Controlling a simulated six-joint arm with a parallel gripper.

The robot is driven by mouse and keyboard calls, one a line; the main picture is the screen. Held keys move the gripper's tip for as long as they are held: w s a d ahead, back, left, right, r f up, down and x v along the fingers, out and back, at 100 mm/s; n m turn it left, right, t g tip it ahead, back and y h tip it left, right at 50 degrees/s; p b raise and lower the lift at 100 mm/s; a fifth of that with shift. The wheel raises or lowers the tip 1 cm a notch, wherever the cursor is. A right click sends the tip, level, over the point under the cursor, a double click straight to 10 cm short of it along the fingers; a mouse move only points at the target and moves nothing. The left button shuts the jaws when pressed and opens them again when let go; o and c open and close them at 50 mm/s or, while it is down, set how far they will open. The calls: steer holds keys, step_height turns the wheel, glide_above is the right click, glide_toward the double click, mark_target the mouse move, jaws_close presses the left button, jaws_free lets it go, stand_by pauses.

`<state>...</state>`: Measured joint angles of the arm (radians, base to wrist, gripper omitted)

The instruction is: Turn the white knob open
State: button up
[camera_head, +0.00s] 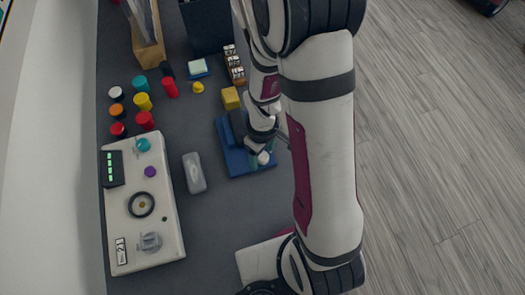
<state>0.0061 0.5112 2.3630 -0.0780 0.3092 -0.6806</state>
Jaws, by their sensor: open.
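A small white knob (264,158) shows low on the blue base plate (236,161), near its front right part. My gripper (260,153) is open and points down over the plate, with its fingertips close around the knob. Whether the fingers touch the knob cannot be told. My wrist and arm hide the plate's right side and part of what stands on it.
A white control panel (172,232) with a green display, a ring dial and small knobs lies at the left. A grey-white block (194,173) lies between panel and plate. A yellow cube (230,98) and several coloured cylinders stand behind. The front middle of the dark table is clear.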

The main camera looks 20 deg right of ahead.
mark_target(263, 156)
step_height(263, 156, up, 16)
stand_by(0.3)
steer(key=shift+f, duration=0.1)
steer(key=s+a+r+m+y, duration=0.1)
steer(key=s+r+m, duration=0.1)
steer(key=s+m, duration=0.4)
steer(key=s+a+r+m, duration=0.2)
steer(key=s+m, duration=0.4)
steer(key=s, duration=0.2)
steer(key=shift+s+a+y, duration=0.3)
steer(key=shift+s+y, duration=0.05)
steer(key=shift+y, duration=0.05)
